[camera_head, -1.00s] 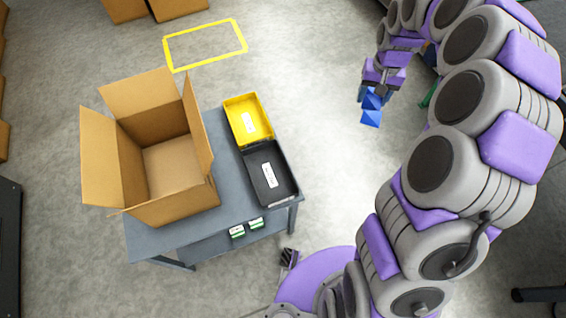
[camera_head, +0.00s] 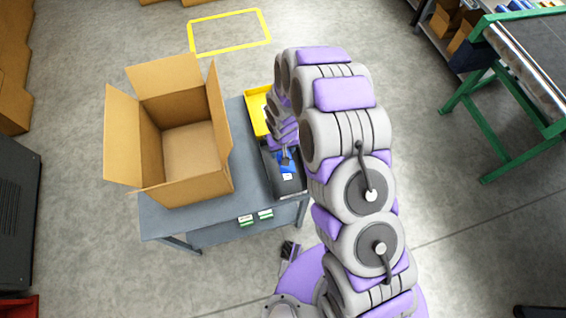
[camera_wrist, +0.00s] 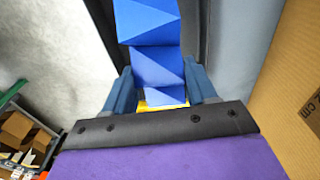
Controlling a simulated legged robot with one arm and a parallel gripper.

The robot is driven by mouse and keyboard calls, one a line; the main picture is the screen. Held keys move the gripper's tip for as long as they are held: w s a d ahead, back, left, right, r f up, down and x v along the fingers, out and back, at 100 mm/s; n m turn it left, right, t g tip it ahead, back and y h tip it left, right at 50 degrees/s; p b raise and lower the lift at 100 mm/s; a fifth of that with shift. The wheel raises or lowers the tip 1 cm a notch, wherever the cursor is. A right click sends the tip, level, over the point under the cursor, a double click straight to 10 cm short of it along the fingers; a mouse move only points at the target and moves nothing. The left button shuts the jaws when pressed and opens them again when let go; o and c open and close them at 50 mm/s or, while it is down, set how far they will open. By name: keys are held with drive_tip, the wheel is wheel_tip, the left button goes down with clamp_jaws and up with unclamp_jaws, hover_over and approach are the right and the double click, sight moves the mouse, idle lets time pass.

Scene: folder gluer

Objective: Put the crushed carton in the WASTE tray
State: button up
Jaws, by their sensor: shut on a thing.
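The crushed carton is a blue, creased, faceted piece (camera_head: 287,168). In the wrist view the carton (camera_wrist: 150,50) stands between the two blue-grey fingers. My gripper (camera_head: 286,158) is shut on it and holds it over the black tray (camera_head: 291,187) on the grey table. I cannot tell whether the carton touches the tray floor. The yellow tray (camera_head: 254,104) lies just behind the black one, partly hidden by my arm. A white label shows in the black tray, too small to read, so I cannot tell which tray is WASTE.
A large open cardboard box (camera_head: 190,150) stands on the grey table (camera_head: 165,222), left of the trays. Small green-and-white packs (camera_head: 247,220) sit on the table's lower shelf. A green-framed conveyor (camera_head: 497,75) is at the right. A yellow floor outline (camera_head: 229,33) lies behind.

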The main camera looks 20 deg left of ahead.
drive_tip(key=f, duration=0.3)
drive_tip(key=f+b, duration=0.1)
drive_tip(key=f, duration=0.1)
drive_tip(key=shift+d, duration=0.25)
drive_tip(key=shift+a+f, duration=0.1)
drive_tip(key=shift+f, duration=1.45)
drive_tip(key=o, duration=1)
drive_tip(key=r, duration=0.4)
drive_tip(key=r+p, duration=0.1)
drive_tip(key=r, duration=0.3)
drive_tip(key=r+p, duration=0.1)
drive_tip(key=r, duration=0.3)
drive_tip(key=shift+s+d, duration=0.2)
drive_tip(key=shift+s, duration=0.1)
